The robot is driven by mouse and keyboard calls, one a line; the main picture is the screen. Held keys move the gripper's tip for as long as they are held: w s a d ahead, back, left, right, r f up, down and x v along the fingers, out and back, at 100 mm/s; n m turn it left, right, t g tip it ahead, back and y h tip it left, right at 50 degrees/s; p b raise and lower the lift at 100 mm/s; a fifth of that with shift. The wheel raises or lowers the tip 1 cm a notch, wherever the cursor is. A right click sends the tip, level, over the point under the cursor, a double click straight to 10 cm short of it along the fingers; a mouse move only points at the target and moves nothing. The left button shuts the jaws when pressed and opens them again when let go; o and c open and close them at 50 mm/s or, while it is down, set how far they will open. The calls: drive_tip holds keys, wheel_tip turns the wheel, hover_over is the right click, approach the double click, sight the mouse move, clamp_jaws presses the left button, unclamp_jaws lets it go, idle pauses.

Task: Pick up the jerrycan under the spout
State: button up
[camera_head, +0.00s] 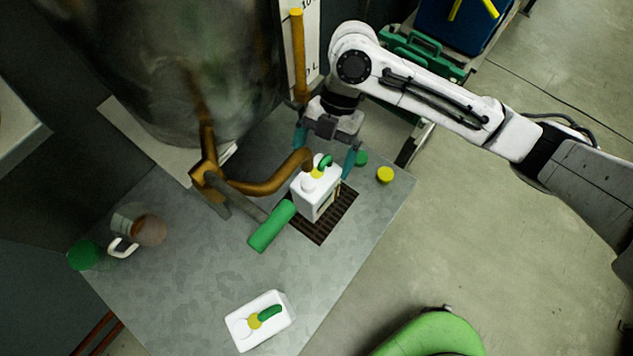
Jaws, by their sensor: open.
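A white jerrycan (317,192) with a green handle and a yellow patch on top stands upright on a dark drain grate (325,221) in the metal table. The curved brass spout (268,186) ends over its top. My gripper (328,158) is open behind the jerrycan, with one teal finger to the upper left and the other to the right of it. Whether the fingers touch the jerrycan, I cannot tell. A second white jerrycan (273,332) sits apart near the table's front edge.
A large metal tank (180,60) stands behind the table. A green valve handle (272,227) lies close left of the jerrycan. A clear jug (138,226) and green lid (84,255) are at left. A yellow cap (385,175) and green cap (361,158) lie to the right.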

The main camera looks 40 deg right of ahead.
sight(319, 169)
drive_tip(key=shift+x, duration=1.8)
drive_tip(key=shift+c, duration=0.5)
clamp_jaws()
